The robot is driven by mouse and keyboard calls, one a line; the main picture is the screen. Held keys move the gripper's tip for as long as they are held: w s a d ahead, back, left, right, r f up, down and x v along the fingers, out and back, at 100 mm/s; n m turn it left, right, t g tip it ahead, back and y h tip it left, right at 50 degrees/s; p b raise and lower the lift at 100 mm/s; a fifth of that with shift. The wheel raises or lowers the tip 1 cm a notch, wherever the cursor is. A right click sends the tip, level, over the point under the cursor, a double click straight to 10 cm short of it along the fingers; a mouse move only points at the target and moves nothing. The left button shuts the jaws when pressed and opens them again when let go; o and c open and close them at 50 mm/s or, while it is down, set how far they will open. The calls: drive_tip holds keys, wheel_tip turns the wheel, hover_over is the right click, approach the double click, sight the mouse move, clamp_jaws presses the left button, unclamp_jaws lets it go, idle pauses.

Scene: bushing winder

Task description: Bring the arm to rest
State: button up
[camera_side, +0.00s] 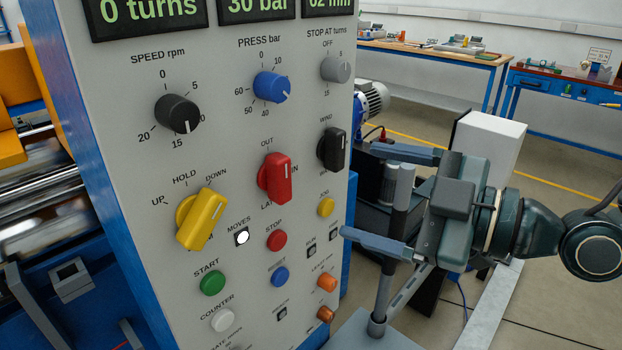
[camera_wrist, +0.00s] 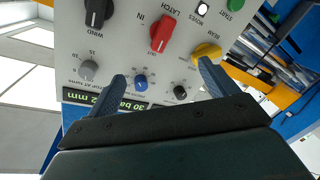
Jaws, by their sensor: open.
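My gripper (camera_side: 375,193) is open and empty at the right of the control panel (camera_side: 130,135) in the side view. Its two blue-grey fingers point toward the panel, spread wide apart. I cannot tell the exact gap between the fingertips and the panel. In the wrist view my gripper (camera_wrist: 162,72) shows both fingers apart, with the panel (camera_wrist: 185,62) beyond them and nothing between them. In the side view the panel carries a black speed knob (camera_side: 177,114), a blue press knob (camera_side: 272,87), a red latch knob (camera_side: 274,178), a yellow beam knob (camera_side: 201,219) and a black wind knob (camera_side: 332,149).
Displays at the panel's top read 0 turns, 30 bar and 62 mm. Rollers (camera_side: 38,205) lie left of the panel. A grey post (camera_side: 390,250) and a white box (camera_side: 490,140) stand close to my gripper. Workbenches (camera_side: 440,55) are at the back.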

drive_tip(key=s+d+m+h, duration=0.3)
drive_tip(key=d+m+h, duration=0.2)
drive_tip(key=d, duration=0.8)
drive_tip(key=s+d+m+h, duration=0.2)
drive_tip(key=d+m+h, duration=0.2)
drive_tip(key=d, duration=0.9)
drive_tip(key=s+d+f+m+g+h, duration=0.2)
drive_tip(key=s+d+m, duration=0.3)
drive_tip(key=s+d, duration=0.2)
drive_tip(key=s+d+f+m+g+h, duration=0.2)
drive_tip(key=s+d+f+m+h, duration=0.1)
drive_tip(key=s+d, duration=0.4)
drive_tip(key=s+m, duration=0.1)
drive_tip(key=s, duration=0.2)
drive_tip(key=shift+d+m, duration=0.3)
drive_tip(key=shift+m, duration=0.1)
